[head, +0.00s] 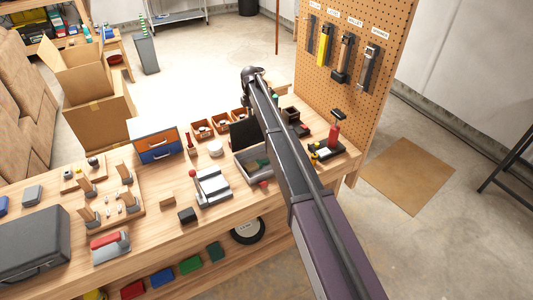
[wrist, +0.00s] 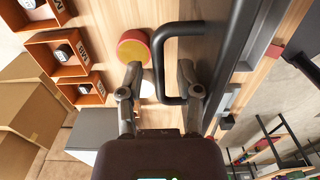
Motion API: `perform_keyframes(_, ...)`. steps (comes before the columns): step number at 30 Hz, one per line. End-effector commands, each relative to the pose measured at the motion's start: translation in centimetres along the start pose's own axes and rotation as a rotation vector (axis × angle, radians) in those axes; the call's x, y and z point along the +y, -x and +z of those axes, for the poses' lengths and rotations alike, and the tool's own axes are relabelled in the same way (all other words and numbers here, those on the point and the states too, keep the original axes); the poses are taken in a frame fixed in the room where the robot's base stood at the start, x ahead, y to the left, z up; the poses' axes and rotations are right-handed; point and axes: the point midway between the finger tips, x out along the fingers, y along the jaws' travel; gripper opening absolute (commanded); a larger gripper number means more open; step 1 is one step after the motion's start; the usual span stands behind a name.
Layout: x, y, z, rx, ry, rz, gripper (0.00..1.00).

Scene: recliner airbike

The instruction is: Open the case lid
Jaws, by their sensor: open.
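In the wrist view, my gripper (wrist: 158,72) is open, with its two fingers on either side of the outer bar of a black D-shaped handle (wrist: 162,60). I cannot tell whether they touch. The handle joins a dark panel (wrist: 222,60), which looks like the case lid seen nearly edge-on. In the head view, a black panel (head: 243,134) stands steeply raised behind an open grey case (head: 243,166) with green contents. The handle is not visible there.
Orange bins (wrist: 52,50), a red-and-yellow round thing (wrist: 133,47) and a white round thing (head: 215,148) are close by. A lever device (head: 212,186) stands left of the grey case. Another dark grey case (head: 35,240) lies shut at far left. A pegboard (head: 375,20) rises at right.

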Motion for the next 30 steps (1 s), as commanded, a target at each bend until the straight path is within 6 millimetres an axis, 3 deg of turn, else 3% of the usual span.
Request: perform_keyframes(30,0.0,4.5,0.0,0.000,0.000,0.000,0.46)
